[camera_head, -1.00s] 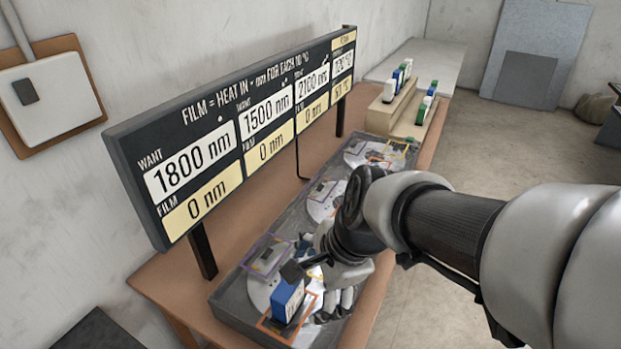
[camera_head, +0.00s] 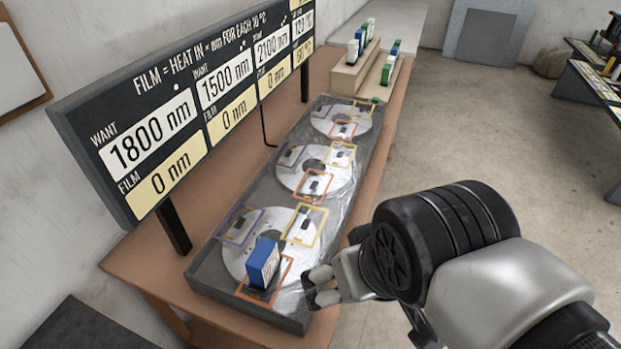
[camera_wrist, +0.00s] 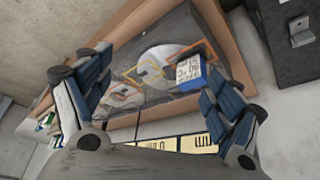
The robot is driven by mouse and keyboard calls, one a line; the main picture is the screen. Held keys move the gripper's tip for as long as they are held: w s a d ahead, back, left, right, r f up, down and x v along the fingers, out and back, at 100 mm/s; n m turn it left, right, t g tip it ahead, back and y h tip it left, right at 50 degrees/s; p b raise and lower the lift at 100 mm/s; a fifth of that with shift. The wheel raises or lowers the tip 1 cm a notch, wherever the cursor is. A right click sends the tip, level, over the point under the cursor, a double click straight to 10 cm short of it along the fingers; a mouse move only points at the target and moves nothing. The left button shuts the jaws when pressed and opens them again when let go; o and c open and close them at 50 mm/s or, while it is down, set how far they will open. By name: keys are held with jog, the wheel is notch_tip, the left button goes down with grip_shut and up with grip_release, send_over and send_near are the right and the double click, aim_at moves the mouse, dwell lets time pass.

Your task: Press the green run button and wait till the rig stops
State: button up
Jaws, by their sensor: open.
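The rig (camera_head: 345,235) is a long grey tray on the brown table, with three pale round discs (camera_head: 240,268) in a row. A blue block with a white label (camera_head: 264,262) stands in the orange frame of the nearest disc. It also shows in the wrist view (camera_wrist: 190,70). My gripper (camera_head: 318,287) is at the tray's near right edge, beside the blue block and apart from it. In the wrist view my gripper (camera_wrist: 155,105) has its fingers spread with nothing between them.
A dark board (camera_head: 150,85) behind the rig reads WANT 1800, 1500 and 2100 nm, with FILM at 0 nm. A tan stepped rack (camera_head: 352,78) with several blue, green and white blocks stands at the far end. Floor (camera_head: 470,130) on the right is clear.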

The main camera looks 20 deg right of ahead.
jog(key=shift+f, duration=0.55)
grip_shut()
dwell(0.7)
dwell(1.2)
